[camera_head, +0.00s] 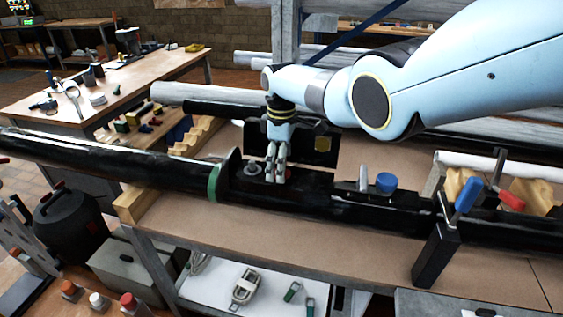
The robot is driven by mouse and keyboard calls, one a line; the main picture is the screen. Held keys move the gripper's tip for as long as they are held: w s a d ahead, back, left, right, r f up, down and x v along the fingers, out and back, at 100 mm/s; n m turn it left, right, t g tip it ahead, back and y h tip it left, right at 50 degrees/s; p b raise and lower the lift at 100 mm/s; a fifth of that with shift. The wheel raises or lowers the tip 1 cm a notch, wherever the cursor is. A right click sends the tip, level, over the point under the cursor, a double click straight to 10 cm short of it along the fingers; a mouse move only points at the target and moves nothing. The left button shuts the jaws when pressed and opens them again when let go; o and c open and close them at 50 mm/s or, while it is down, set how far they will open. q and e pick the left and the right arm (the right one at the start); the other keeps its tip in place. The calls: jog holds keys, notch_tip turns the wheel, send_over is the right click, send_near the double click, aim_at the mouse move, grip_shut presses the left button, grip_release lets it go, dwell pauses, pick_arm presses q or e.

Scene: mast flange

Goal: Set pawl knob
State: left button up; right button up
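A black mast (120,158) lies across the bench, with a green ring (215,183) at its flange. My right gripper (276,180) points down over the mast, just right of the flange. Its fingers are close together, and I cannot tell whether something is between them. A small grey round part (253,169) sits on the mast just left of the fingertips. A blue knob (386,182) stands on the mast further right, apart from the gripper. I cannot tell which part is the pawl knob. My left gripper is not in view.
A black clamp with a blue handle (467,194) stands over the mast at the right. A red-handled clamp (511,200) is beside it. A black plate (318,146) stands behind the gripper. The bench front (290,228) is clear.

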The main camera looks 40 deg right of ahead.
jog(key=shift+r, duration=0.1)
notch_tip(320, 180, up, 12)
dwell(0.6)
dwell(0.4)
